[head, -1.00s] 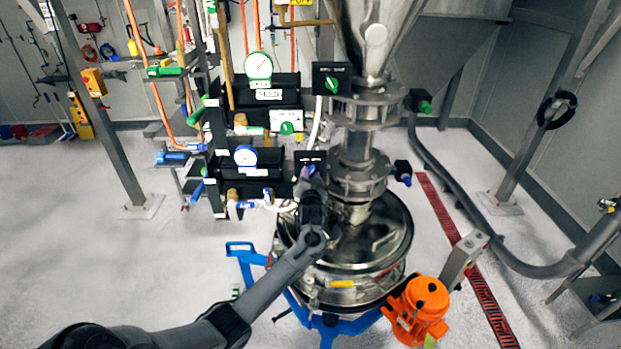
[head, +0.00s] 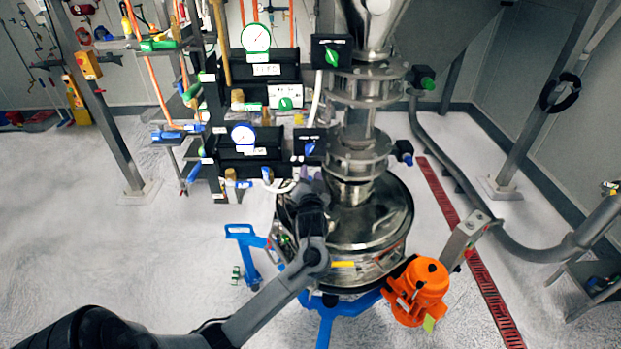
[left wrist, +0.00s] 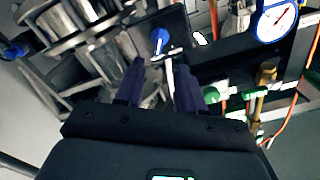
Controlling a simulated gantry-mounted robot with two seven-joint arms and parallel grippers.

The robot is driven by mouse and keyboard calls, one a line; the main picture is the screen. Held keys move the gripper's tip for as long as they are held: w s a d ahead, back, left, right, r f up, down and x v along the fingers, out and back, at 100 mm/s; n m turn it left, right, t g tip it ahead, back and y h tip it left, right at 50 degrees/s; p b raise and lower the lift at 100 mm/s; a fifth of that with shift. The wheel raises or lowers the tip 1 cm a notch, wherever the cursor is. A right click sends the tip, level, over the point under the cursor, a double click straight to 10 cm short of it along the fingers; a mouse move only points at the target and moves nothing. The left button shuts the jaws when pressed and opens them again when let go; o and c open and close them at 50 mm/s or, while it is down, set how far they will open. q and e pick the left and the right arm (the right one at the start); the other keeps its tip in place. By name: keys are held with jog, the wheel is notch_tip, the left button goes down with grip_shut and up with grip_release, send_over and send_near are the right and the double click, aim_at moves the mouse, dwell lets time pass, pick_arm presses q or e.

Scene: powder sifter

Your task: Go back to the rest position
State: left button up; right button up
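My left gripper (head: 310,182) is in front of the sifter's steel outlet column, just below the lower black switch box. In the left wrist view, its two dark fingers (left wrist: 159,85) stand apart with a gap between them, and it holds nothing that I can see. The lower switch box has a blue knob (head: 309,148), which also shows beyond the fingertips in the left wrist view (left wrist: 160,38). The gripper looks clear of the knob. My right gripper is in neither view.
The round steel sifter (head: 365,225) stands on a blue frame (head: 330,312) with an orange motor (head: 418,290) at its right. Black gauge panels (head: 262,99) and hoses are at the left of the column. Open floor (head: 120,255) lies to the left.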

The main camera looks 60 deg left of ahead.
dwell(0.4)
pick_arm(q)
jog(key=s+d+f+m+h, duration=0.1)
jog(key=s+f, duration=0.2)
jog(key=f, duration=0.4)
jog(key=s+d+f+m+h, duration=0.35)
jog(key=d+f, duration=0.25)
jog(key=d, duration=0.3)
jog(key=s+d+f+m+h, duration=0.2)
jog(key=s+d+f+h, duration=0.2)
jog(key=d+f, duration=0.3)
jog(key=s+d+r+g+h, duration=0.1)
jog(key=s+d+g+h, duration=0.2)
jog(key=s+d, duration=0.4)
jog(key=s+d+r+g+h, duration=0.1)
jog(key=s+d+g+h, duration=0.2)
jog(key=s+d, duration=0.4)
jog(key=shift+s+d+r+m+h+p, duration=0.15)
jog(key=shift+s+d+m+h+p, duration=0.25)
jog(key=shift+d, duration=2.5)
